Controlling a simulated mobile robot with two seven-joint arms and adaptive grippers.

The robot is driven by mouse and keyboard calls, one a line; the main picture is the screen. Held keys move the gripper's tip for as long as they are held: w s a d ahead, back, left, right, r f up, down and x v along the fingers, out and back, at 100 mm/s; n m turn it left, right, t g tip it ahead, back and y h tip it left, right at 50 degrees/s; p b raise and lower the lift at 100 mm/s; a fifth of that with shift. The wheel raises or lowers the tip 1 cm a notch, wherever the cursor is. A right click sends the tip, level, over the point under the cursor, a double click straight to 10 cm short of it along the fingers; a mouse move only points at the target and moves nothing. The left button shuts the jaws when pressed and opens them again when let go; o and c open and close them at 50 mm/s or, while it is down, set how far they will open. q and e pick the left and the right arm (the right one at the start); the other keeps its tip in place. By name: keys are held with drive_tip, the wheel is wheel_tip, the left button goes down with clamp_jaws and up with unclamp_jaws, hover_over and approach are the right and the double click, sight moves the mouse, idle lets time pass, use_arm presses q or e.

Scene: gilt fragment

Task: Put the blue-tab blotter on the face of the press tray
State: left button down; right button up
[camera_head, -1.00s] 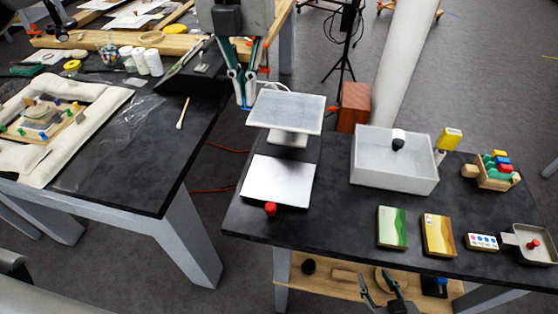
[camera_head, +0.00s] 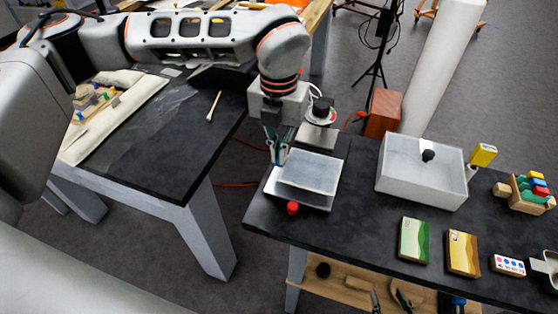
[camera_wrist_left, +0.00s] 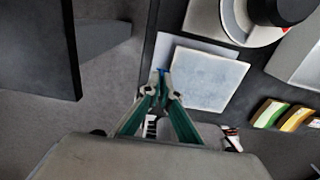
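The blue-tab blotter (camera_head: 312,172) is a pale blue-grey square sheet. It lies over the press tray (camera_head: 326,207), a white plate whose edge shows around it; I cannot tell if they touch. My left gripper (camera_head: 277,158) is at the blotter's left edge. In the left wrist view the blotter (camera_wrist_left: 206,80) spreads to the right of the gripper (camera_wrist_left: 160,88), whose fingertips are shut on its small blue tab (camera_wrist_left: 161,71). A white strip of tray (camera_wrist_left: 200,45) shows beyond the blotter. My right gripper (camera_head: 388,300) has its fingers apart at the bottom edge.
A red knob (camera_head: 292,208) sits at the tray's front. A white stand (camera_head: 318,135) with a black-topped piece (camera_head: 321,109) is behind. The dark tabletop (camera_head: 350,240) is clear between.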

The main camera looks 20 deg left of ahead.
use_arm(q)
wheel_tip(320, 180, down, 3)
drive_tip(key=shift+f, duration=0.2)
use_arm(e)
drive_tip(key=shift+s+f, duration=0.1)
drive_tip(key=shift+f, duration=0.1)
use_arm(q)
drive_tip(key=shift+f, duration=0.15)
drive_tip(key=c, duration=2.3)
unclamp_jaws()
use_arm(e)
drive_tip(key=shift+f, duration=0.15)
